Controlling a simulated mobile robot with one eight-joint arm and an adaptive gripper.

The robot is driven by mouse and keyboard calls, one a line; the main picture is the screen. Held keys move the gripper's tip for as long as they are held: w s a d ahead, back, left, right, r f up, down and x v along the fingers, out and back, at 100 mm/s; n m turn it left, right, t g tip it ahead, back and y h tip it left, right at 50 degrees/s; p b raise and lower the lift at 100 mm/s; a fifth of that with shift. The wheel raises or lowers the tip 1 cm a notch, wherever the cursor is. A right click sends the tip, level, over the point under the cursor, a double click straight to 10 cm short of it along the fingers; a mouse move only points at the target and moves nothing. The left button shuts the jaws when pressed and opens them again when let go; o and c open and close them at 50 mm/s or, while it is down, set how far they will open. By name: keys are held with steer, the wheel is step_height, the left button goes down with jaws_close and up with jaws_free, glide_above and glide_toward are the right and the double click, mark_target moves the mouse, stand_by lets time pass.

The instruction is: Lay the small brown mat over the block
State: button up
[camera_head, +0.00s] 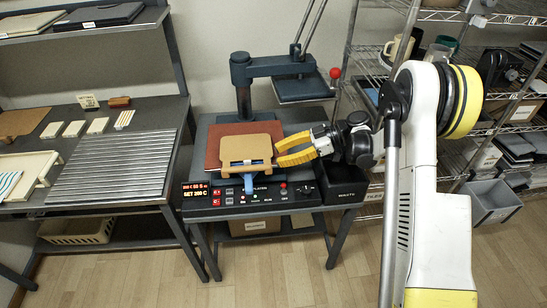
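A small tan-brown mat (262,131) lies on the press, over part of a larger reddish-brown sheet (213,150). A narrow dark and whitish piece (247,162) shows across the mat's front part, above a blue handle (248,182). I cannot make out the block clearly; it may be partly hidden under or beside the mat. My gripper (279,155) has yellow fingers and comes in from the right. Its fingertips are apart at the mat's right edge, with a gap between them. I cannot tell whether they touch the mat.
The press's upper plate (303,88) is raised and swung right, with a red-knobbed lever (335,73). A control panel (250,195) runs along the front. A dark bin (343,186) stands at right. The left table (150,112) holds a ribbed metal plate and several small blocks.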

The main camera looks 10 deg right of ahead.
steer(key=s+r+m+t+h, duration=0.2)
steer(key=s+r+m+h, duration=0.4)
steer(key=s+r+m, duration=0.45)
steer(key=s+d+r+m+t+h, duration=0.2)
steer(key=s+d+m+h, duration=0.1)
steer(key=s, duration=0.5)
steer(key=s+d+r+m+t+h, duration=0.1)
steer(key=s+d+m+h, duration=0.3)
steer(key=s, duration=0.4)
steer(key=shift+d+r+t+h, duration=0.2)
steer(key=shift+r+t+h, duration=0.15)
steer(key=shift+t, duration=0.35)
